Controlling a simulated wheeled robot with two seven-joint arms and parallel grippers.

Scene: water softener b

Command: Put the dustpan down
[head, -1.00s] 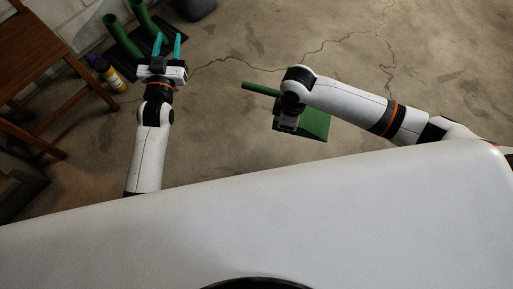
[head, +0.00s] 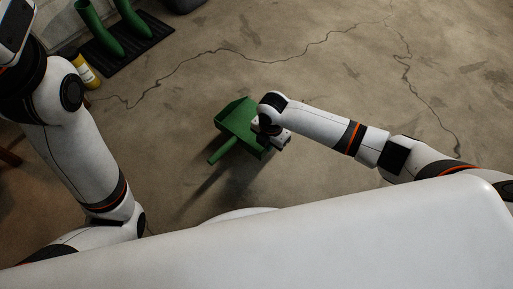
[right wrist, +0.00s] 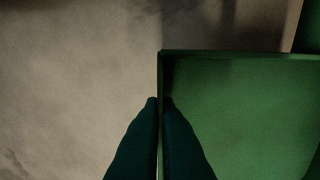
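The green dustpan (head: 237,118) is in the middle of the head view, its pan open upward and its handle pointing down-left. My right gripper (head: 268,145) is at the pan's right side, its fingers largely hidden under my wrist. In the right wrist view, my two dark teal fingers (right wrist: 160,102) are closed with the side wall of the dustpan (right wrist: 245,110) between them. The dustpan's shadow falls apart from it, so it appears held above the floor. My left arm is raised at the left edge; its fingers are out of frame.
Green boots (head: 112,30) stand on a black mat (head: 150,40) at the upper left, with a yellow bottle (head: 88,73) beside it. A dark object is cut off at the top edge. The cracked concrete floor (head: 330,80) around the dustpan is clear.

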